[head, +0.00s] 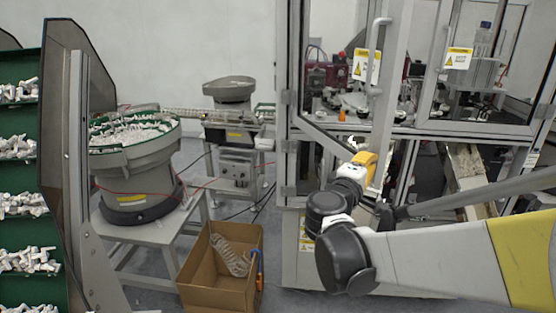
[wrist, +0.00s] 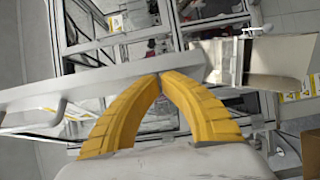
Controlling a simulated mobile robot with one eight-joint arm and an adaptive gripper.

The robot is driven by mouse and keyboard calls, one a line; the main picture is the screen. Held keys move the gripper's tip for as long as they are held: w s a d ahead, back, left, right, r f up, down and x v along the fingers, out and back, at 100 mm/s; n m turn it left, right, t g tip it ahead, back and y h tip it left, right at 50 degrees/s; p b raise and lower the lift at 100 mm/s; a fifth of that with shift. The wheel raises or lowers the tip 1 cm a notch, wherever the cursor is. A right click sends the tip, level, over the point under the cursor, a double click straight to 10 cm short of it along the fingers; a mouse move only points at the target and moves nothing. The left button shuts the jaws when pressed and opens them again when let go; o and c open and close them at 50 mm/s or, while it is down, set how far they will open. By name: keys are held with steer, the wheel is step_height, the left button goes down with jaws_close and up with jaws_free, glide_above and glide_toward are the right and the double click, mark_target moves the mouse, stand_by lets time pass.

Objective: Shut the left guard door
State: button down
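The left guard door (head: 395,90) is a grey-framed clear panel hinged at the cell's left post. It stands part open, its lower rail slanting out towards me. A pale handle (head: 374,50) and a yellow warning label (head: 366,66) are near its free edge. My gripper (head: 370,160) is low beside that free edge. In the wrist view, the yellow fingertips (wrist: 160,76) meet at the door's grey edge bar (wrist: 110,80), with nothing seen between them. They look close to or against the bar; contact is unclear. The handle (wrist: 35,117) lies to their left.
The right guard door (head: 490,85) has its own label. A cardboard box (head: 222,285) stands on the floor left of the cell. A bowl feeder (head: 137,170) on a table and green bins of white parts (head: 18,175) stand farther left.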

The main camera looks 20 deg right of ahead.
steer(key=w+d, duration=0.3)
steer(key=d, duration=1.2)
steer(key=w+d+n+t+y+p, duration=0.1)
steer(key=w+d+n+t+y, duration=0.1)
steer(key=w+d, duration=0.8)
steer(key=w+d+n+t+y+p, duration=0.1)
steer(key=w+d+n+t+y, duration=0.2)
steer(key=w+d, duration=0.7)
steer(key=shift+d+n+t+y, duration=0.35)
steer(key=shift+d+y, duration=0.65)
steer(key=shift+d, duration=1.45)
steer(key=shift+s+a, duration=0.1)
